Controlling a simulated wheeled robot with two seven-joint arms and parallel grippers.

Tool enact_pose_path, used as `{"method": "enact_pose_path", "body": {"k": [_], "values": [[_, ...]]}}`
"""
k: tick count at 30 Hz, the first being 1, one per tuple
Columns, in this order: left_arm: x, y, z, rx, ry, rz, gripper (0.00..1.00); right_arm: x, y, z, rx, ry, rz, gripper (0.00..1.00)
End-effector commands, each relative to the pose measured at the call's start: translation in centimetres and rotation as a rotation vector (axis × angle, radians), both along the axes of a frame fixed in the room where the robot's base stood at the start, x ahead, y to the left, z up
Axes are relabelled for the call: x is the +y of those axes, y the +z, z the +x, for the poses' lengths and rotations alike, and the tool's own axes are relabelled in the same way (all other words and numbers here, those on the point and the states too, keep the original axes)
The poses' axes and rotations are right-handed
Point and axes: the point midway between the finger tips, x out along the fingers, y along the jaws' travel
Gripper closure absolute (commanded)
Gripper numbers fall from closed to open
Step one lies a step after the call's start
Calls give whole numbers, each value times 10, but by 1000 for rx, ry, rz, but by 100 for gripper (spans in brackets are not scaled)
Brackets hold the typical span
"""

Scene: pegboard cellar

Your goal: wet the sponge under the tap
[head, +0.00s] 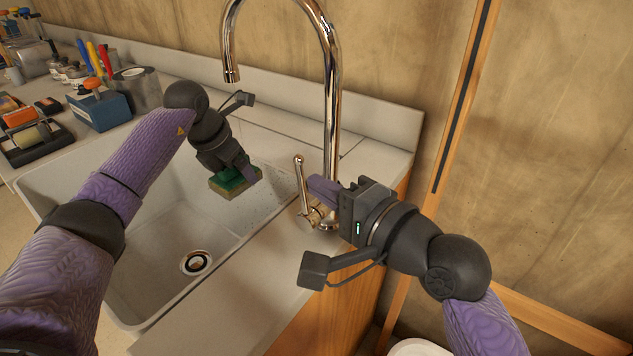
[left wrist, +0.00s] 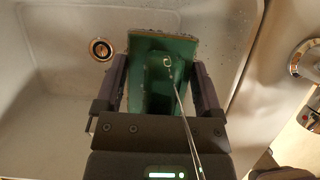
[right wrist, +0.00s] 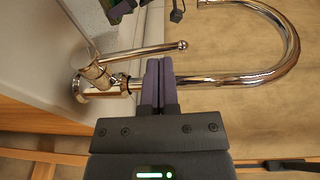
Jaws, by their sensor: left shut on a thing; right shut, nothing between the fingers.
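The green and tan sponge (head: 223,184) is inside the sink basin, below the tap spout (head: 231,74). My left gripper (head: 240,176) is shut on it, and its green face fills the space between the fingers in the left wrist view (left wrist: 180,48). A thin clear streak, which looks like running water, crosses that view and ends on the sponge. The chrome tap (head: 331,90) stands at the right rim, with its lever (head: 300,180) upright. My right gripper (head: 322,189) is shut and empty close beside the tap base and lever; the right wrist view shows the lever (right wrist: 150,50) just ahead of its fingertips.
The sink (head: 160,255) has a drain (head: 196,262) and droplets on its wall. A blue box of tools (head: 98,108), a grey can (head: 138,88) and a black tray (head: 35,143) stand at the left. The wall rises close behind the tap.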

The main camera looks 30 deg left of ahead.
Motion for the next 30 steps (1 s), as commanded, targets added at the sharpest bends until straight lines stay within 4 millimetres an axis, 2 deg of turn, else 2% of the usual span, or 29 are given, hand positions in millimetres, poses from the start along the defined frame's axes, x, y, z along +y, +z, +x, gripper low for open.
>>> {"method": "enact_pose_path", "body": {"k": [5,15,20,30], "values": [[0,0,0,0,0,0,60,12,0,3,0,1,0,100],[0,0,0,0,0,0,60,14,0,4,0,1,-5,100],[0,0,0,0,0,0,60,27,1,6,5,2,-68,100],[0,0,0,0,0,0,60,21,1,5,6,-1,-71,100]]}}
